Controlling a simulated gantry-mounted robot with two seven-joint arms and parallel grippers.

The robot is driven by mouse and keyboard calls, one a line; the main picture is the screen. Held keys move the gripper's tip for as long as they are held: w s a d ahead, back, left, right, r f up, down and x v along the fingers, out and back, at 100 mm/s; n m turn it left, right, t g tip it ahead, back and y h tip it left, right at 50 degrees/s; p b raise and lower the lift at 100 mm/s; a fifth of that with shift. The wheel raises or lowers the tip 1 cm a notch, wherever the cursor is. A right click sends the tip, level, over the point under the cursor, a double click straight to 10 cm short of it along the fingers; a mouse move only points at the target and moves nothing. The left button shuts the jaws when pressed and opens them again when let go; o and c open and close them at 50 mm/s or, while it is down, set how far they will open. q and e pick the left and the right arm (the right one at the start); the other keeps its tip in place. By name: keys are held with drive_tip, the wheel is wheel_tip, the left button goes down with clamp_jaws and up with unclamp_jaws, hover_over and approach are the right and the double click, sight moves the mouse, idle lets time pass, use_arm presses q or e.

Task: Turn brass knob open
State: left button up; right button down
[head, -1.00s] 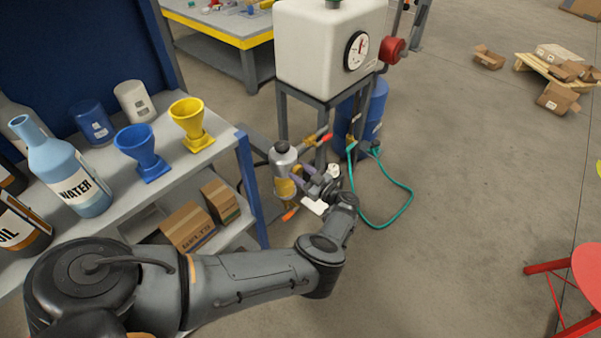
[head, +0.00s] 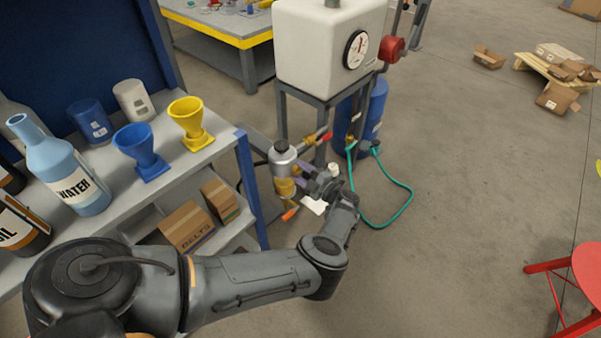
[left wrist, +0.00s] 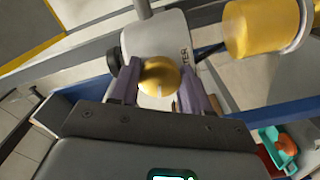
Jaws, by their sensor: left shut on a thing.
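The round brass knob (left wrist: 160,77) sits between the two purple fingers of my left gripper (left wrist: 160,88) in the left wrist view. The gripper is shut on it. Behind the knob is a pale grey housing (left wrist: 158,48). In the head view my left gripper (head: 306,171) reaches in beside a silver canister with a dark cap (head: 283,159). The knob cannot be made out there. My right gripper is in neither view.
A white tank (head: 315,45) with a gauge stands on a dark frame above the work spot. A red-handled valve (head: 325,137) and green hose (head: 400,208) are close by. A shelf with a blue funnel (head: 140,148) and bottles is on the left.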

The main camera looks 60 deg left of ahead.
use_arm(q)
drive_tip(key=shift+n, duration=1.7)
drive_tip(key=o, duration=1.1)
drive_tip(key=shift+c, duration=0.2)
